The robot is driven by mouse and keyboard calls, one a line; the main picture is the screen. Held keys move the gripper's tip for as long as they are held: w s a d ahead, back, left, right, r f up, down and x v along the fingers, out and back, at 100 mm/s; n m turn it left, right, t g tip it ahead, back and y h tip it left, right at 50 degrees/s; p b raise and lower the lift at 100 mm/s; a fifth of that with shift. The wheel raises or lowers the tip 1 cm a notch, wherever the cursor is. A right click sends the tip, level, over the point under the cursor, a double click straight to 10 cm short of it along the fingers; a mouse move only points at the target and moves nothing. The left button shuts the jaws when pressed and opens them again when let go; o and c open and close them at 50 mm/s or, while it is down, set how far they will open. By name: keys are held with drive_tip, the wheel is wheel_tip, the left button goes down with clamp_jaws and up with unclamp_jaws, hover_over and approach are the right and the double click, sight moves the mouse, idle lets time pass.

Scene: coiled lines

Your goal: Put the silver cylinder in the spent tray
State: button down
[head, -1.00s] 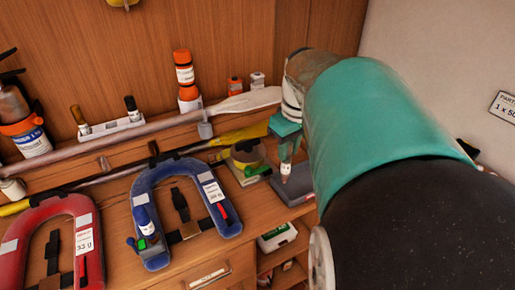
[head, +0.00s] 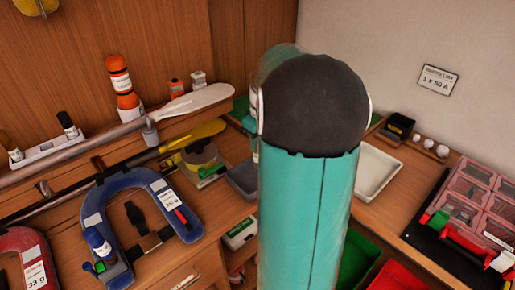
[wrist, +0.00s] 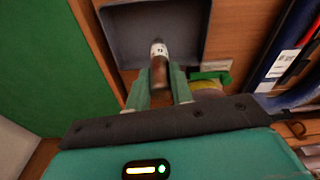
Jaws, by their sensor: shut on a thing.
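My gripper (wrist: 161,78) is shut on a small cylinder (wrist: 159,62) with a white label band and a dull, brownish metallic body, seen in the wrist view. The cylinder points away from the fingers, over the near part of a dark grey tray (wrist: 190,25). I cannot tell its height above the tray floor. In the head view the grey tray (head: 242,179) sits on the bench just left of my arm, which hides the gripper and the cylinder. A white tray (head: 377,170) lies right of my arm. No readable label shows which tray is the spent one.
A yellow tape roll (head: 200,155) with a green piece sits left of the grey tray. A blue horseshoe-shaped object (head: 135,210) lies farther left. A small dark box (head: 397,127) and a case of compartments (head: 470,195) stand at the right. Green and red bins are below.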

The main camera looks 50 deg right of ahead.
drive_tip(key=shift+d+f, duration=0.15)
drive_tip(key=shift+f, duration=1.5)
drive_tip(key=shift+f, duration=0.2)
drive_tip(key=c, duration=1.2)
unclamp_jaws()
drive_tip(key=shift+c, duration=0.2)
wheel_tip(320, 180, up, 12)
drive_tip(key=s, duration=0.1)
drive_tip(key=a+r+t+h, duration=0.1)
drive_tip(key=a+r, duration=0.2)
drive_tip(key=a, duration=1.5)
drive_tip(key=s+a+f+t, duration=0.1)
drive_tip(key=s+a, duration=0.3)
drive_tip(key=a, duration=0.4)
drive_tip(key=s+a+f+t+y, duration=0.1)
drive_tip(key=s+a+f+t, duration=0.1)
drive_tip(key=s+a, duration=0.3)
drive_tip(key=a, duration=0.3)
drive_tip(key=shift+s+a, duration=0.25)
drive_tip(key=shift+a, duration=0.05)
